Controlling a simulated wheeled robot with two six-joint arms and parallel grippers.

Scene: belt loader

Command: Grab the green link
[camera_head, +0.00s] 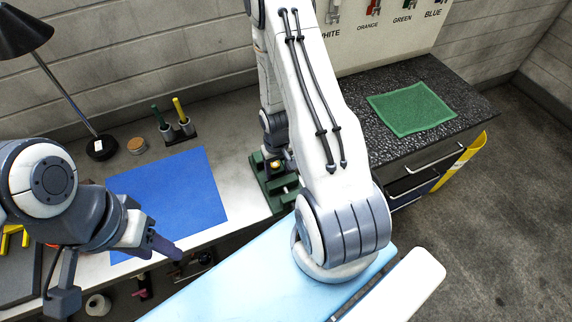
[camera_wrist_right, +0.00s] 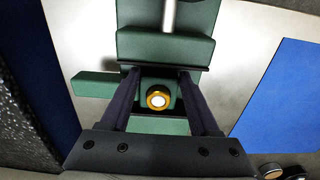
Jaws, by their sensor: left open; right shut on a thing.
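At the top of the head view, a small green piece (camera_head: 407,4) hangs above the label GREEN on the wall board; it is partly cut off. My right gripper (camera_wrist_right: 158,75) is down at the green vise (camera_wrist_right: 166,45) on the bench. In the head view the vise (camera_head: 284,195) shows beside my right arm. My left gripper (camera_head: 168,246) is open and empty by the blue mat's front edge.
A blue mat (camera_head: 176,195) lies on the bench (camera_head: 240,150). A lamp (camera_head: 100,148) and a holder with green and yellow handles (camera_head: 178,129) stand behind it. At right, a green cloth (camera_head: 411,108) lies on a speckled counter (camera_head: 362,110); a yellow bin (camera_head: 466,158) hangs at its side.

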